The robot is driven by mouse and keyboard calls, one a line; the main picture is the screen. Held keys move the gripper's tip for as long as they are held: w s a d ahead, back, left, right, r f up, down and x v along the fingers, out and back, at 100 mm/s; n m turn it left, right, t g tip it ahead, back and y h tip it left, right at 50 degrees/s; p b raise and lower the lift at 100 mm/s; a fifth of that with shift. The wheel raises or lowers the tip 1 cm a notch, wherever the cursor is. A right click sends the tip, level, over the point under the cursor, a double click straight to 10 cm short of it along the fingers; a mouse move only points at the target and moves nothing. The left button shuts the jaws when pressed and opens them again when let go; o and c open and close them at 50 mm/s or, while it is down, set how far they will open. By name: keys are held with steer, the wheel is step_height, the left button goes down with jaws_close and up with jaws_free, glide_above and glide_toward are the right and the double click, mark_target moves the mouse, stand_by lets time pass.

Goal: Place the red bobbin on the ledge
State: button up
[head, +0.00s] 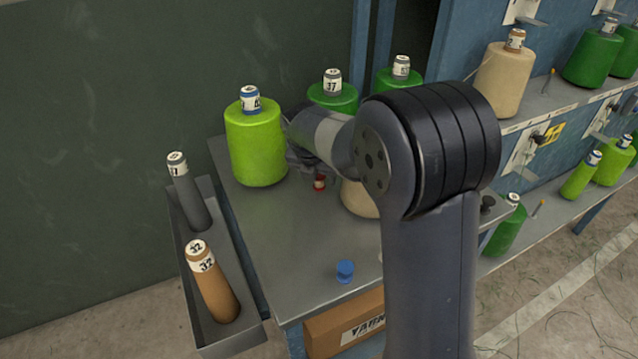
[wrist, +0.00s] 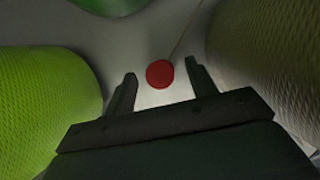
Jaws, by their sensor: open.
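The small red bobbin (head: 319,183) stands on the grey metal table (head: 300,240), just beside my gripper (head: 303,160). In the wrist view the red bobbin (wrist: 160,74) shows as a round red top between the fingertips of my gripper (wrist: 159,77). The jaws are open, with a gap on each side of the bobbin, and do not hold it. In the head view my forearm hides part of the gripper and of the table behind it. I cannot tell which surface is the ledge; shelves (head: 548,98) run along the blue frame at the right.
A lime-green yarn cone (head: 256,145) stands close left of the gripper, and a beige cone (head: 359,200) close right. Green cones (head: 333,97) stand behind. A blue bobbin (head: 345,271) is near the table's front. A side trough (head: 232,338) holds two tubes.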

steer(key=shift+c, duration=0.4)
steer(key=c, duration=1.1)
